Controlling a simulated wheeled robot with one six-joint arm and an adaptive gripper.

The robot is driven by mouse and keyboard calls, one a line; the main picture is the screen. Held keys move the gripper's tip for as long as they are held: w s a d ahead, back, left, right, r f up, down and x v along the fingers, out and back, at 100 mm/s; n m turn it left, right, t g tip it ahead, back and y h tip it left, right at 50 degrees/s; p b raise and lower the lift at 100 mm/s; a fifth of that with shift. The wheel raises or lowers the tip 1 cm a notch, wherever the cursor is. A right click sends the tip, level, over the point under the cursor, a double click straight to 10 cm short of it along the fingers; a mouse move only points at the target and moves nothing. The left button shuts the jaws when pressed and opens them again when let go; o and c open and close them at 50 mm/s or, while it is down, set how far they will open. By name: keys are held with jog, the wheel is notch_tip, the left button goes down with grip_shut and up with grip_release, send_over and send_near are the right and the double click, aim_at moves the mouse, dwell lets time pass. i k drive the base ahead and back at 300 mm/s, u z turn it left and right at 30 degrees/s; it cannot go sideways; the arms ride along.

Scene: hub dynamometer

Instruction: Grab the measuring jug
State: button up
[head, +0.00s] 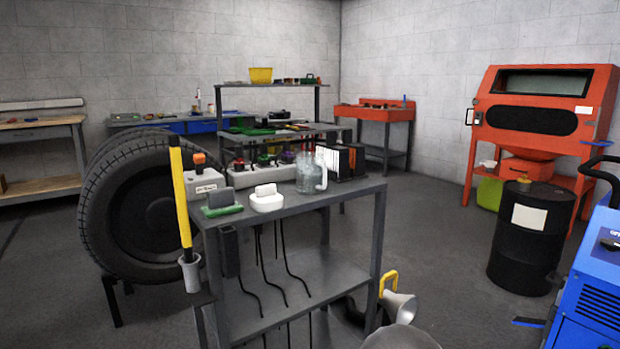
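The measuring jug (309,174) is clear and see-through, with a handle on its right side. It stands upright on the top of a grey metal cart (345,196), towards the right end. A white object (266,199) sits to its left and nearer the front edge. Dark upright items (345,161) stand close behind it to the right; I cannot tell whether they touch it. My gripper is not in view.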

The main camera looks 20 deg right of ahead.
aim_at(311, 170)
jog(key=k, duration=0.55)
jog(key=z, duration=0.7)
jog(key=i, duration=1.35)
jog(key=u, duration=0.15)
